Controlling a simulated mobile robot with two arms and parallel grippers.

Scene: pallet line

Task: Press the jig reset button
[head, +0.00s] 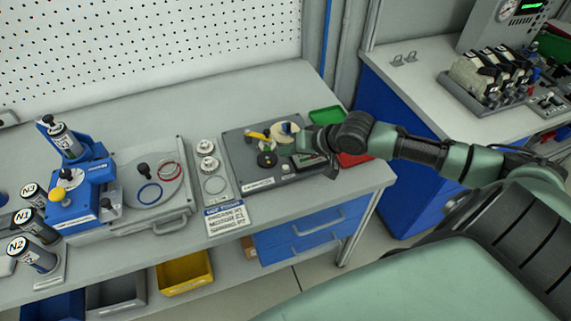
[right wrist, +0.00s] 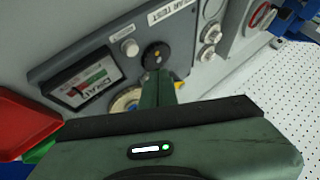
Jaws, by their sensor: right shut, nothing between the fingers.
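The grey test jig (head: 240,170) stands at the right end of the bench. A small pale round button (right wrist: 129,47), beside a small label, sits on its panel between a black knob (right wrist: 155,57) and a rectangular gauge (right wrist: 85,82). In the head view the button (head: 286,167) is tiny, near the jig's front edge. My right gripper (right wrist: 158,80) is shut and empty. In the wrist view its fingertips appear close to the black knob, off to the side of the button. I cannot tell whether they touch anything. My left gripper is not in view.
A tan wheel (head: 287,129) and a yellow part (head: 256,135) are on the jig close to my right gripper. Red (head: 353,159) and green (head: 325,115) trays lie at its right. A blue press (head: 75,200) stands further left. Bare bench lies behind the jig.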

